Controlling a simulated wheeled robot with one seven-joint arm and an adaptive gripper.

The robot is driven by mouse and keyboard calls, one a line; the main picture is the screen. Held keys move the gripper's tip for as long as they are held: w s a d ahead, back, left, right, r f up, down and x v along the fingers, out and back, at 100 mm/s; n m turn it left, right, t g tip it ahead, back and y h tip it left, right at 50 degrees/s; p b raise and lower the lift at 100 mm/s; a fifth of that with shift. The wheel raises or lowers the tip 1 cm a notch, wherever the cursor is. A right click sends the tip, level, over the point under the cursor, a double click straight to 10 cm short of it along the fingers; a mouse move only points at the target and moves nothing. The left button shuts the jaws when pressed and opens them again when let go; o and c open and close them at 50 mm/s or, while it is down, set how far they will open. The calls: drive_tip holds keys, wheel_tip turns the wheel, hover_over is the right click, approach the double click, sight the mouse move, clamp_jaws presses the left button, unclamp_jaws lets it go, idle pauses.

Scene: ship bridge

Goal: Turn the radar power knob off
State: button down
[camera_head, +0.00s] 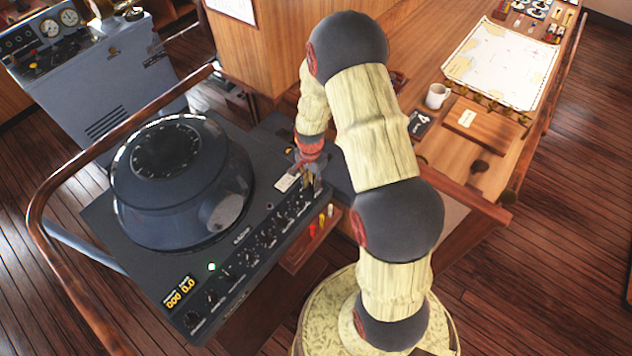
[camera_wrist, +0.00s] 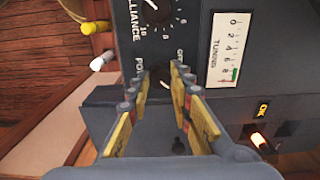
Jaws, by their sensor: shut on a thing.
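The radar console (camera_head: 250,255) is a dark panel with a large round viewing hood and a row of small knobs along its front edge. In the wrist view, the dark power knob (camera_wrist: 160,82) sits at the panel edge beside partly covered lettering that seems to read "POWER" and "OFF". My gripper (camera_wrist: 160,75) is shut on this knob, with its two yellow-padded fingers on either side. In the head view, my gripper (camera_head: 311,180) reaches down at the right end of the knob row. The fingers hide much of the knob and its pointer.
A chart table (camera_head: 450,135) with a mug (camera_head: 437,95) stands right, beyond my arm.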

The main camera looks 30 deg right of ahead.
drive_tip(key=shift+s+f+n+b, duration=0.1)
drive_tip(key=shift+n+b, duration=0.2)
drive_tip(key=shift+n, duration=0.1)
drive_tip(key=n+b, duration=0.2)
drive_tip(key=n, duration=0.2)
drive_tip(key=n+b, duration=0.1)
drive_tip(key=n, duration=0.3)
drive_tip(key=shift+s+b, duration=0.1)
drive_tip(key=shift+b, duration=0.2)
drive_tip(key=n+b, duration=0.1)
drive_tip(key=n, duration=0.4)
drive_tip(key=shift+n+b, duration=0.55)
drive_tip(key=shift+n, duration=1.45)
drive_tip(key=shift+s, duration=0.1)
drive_tip(key=c, duration=1.9)
unclamp_jaws()
drive_tip(key=shift+d, duration=0.1)
drive_tip(key=o, duration=0.3)
